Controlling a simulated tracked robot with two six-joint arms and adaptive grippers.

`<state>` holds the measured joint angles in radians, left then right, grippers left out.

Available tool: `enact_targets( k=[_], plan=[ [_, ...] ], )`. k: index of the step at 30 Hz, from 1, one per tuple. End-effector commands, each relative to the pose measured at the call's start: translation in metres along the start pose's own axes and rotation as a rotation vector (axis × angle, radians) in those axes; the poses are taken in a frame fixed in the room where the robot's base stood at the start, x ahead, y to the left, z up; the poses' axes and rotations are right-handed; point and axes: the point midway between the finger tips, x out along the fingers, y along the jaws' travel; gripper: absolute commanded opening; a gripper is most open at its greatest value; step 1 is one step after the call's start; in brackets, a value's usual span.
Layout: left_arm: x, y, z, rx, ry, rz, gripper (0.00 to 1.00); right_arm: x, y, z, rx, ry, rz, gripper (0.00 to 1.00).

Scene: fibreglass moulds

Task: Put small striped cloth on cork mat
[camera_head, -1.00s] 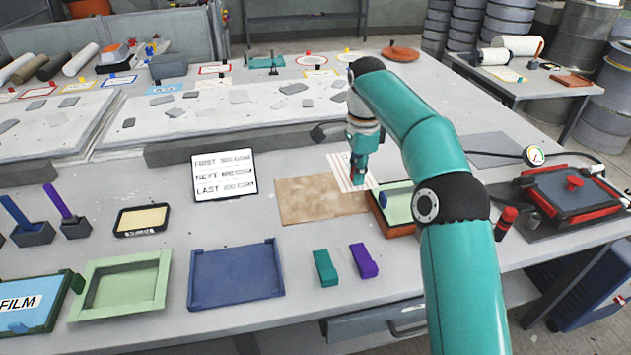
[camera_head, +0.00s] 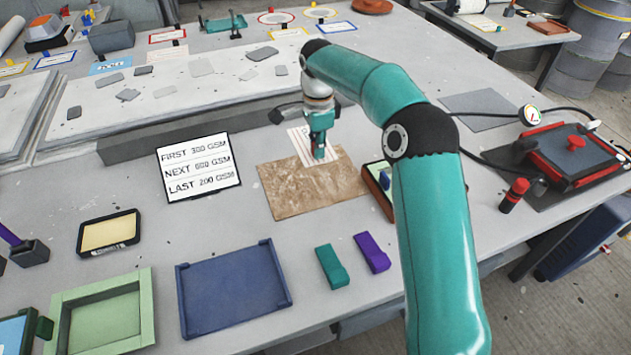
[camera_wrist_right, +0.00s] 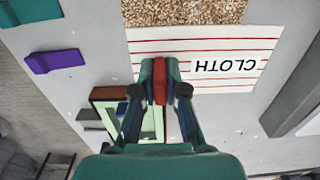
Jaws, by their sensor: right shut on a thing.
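The small striped cloth (camera_head: 298,139) is white with thin red stripes; in the right wrist view it reads "CLOTH" (camera_wrist_right: 262,80). It overlaps the back part of the brown cork mat (camera_head: 300,195), and whether it touches the mat is unclear. The speckled mat also shows at the top of the wrist view (camera_wrist_right: 185,12). My right gripper (camera_head: 319,153) points down over the cloth. In the wrist view its fingertips (camera_wrist_right: 160,85) are shut around a red upright piece that appears to be the cloth's grip. My left gripper is out of view.
A brown-edged tray (camera_head: 377,190) stands right beside the mat. A teal block (camera_head: 331,267) and a purple block (camera_head: 372,253) lie in front, near a blue tray (camera_head: 232,290). A lettered sign (camera_head: 197,168) stands left. A grey ledge (camera_head: 190,130) runs behind.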

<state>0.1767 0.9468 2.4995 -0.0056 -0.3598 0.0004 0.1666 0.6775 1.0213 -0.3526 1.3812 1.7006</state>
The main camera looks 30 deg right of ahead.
Motion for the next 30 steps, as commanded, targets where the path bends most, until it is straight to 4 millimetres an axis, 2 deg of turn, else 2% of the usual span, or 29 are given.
enact_targets(
  k=[1,3,9,16,24,30],
  plan=[
    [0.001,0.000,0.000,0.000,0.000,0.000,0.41,0.015,0.002,0.000,-0.001,0.000,0.006,0.00],
    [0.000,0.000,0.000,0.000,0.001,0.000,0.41,0.033,0.002,0.000,-0.002,0.000,0.007,0.00],
    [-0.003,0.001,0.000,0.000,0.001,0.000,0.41,0.069,0.001,0.002,-0.003,0.000,0.002,0.00],
    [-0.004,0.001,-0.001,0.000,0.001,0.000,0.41,0.086,0.000,0.003,-0.005,0.001,0.002,0.00],
    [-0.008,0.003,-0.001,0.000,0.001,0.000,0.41,0.119,0.000,0.004,-0.007,0.000,0.001,0.00],
    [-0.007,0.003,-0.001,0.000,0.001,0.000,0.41,0.121,0.000,0.004,-0.007,0.000,-0.001,0.00]
  ],
)
